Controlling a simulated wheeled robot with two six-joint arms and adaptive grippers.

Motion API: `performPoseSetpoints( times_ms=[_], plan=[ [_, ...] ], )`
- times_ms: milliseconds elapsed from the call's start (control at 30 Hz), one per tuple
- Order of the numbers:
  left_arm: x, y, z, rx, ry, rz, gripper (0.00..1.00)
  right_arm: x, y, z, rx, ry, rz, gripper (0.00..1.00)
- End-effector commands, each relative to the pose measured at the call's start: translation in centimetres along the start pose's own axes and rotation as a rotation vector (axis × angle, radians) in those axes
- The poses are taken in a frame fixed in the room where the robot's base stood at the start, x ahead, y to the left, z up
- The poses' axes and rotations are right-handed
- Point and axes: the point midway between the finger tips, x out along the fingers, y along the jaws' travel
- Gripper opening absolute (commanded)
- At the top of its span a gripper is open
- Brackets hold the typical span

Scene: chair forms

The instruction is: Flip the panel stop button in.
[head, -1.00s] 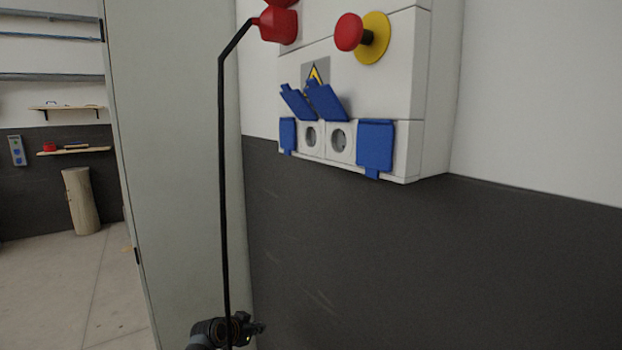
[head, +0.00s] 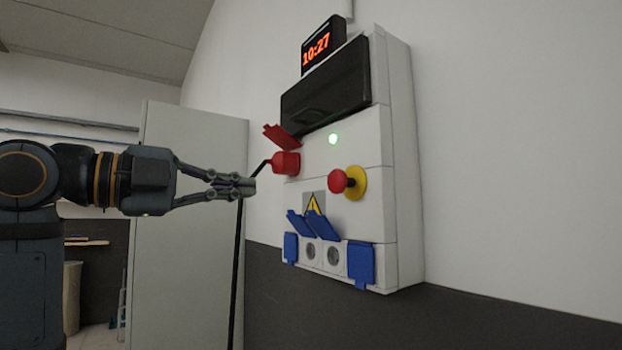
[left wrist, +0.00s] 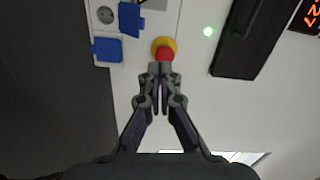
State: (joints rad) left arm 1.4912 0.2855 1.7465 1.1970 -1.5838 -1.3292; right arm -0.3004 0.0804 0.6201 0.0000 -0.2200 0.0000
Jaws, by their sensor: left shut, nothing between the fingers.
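The panel stop button (head: 338,181) is a red mushroom knob on a yellow disc (head: 356,182), on the front of a white wall panel (head: 350,220). It stands out from the disc. My left gripper (head: 250,187) is shut and empty, to the left of the button in the head view, with a gap between them. In the left wrist view the red button (left wrist: 165,53) shows just beyond the closed fingertips (left wrist: 160,68), in line with them. My right gripper is in neither view.
A red plug (head: 286,163) with a black cable (head: 238,260) hangs by the panel's left side. Blue-lidded sockets (head: 361,264) are below the button. A green lamp (head: 333,139), a dark cover (head: 325,90) and a clock (head: 323,44) are above. A grey cabinet (head: 190,250) stands left.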

Motion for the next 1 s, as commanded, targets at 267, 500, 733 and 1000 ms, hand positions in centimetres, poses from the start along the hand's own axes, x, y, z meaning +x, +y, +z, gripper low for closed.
performPoseSetpoints(
  times_ms=[267,500,733,1000],
  plan=[
    [-2.1,-1.2,-3.9,0.147,0.03,0.006,0.0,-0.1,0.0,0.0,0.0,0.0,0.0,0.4],
    [-2.0,-1.2,-3.8,0.143,0.03,0.005,0.0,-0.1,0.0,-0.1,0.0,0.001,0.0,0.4],
    [0.5,-1.4,-4.0,0.139,0.035,0.007,0.0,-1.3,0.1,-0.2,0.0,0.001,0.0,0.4],
    [6.4,-1.6,-4.2,0.138,0.036,0.005,0.0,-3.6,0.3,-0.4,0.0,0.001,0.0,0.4]
  ],
)
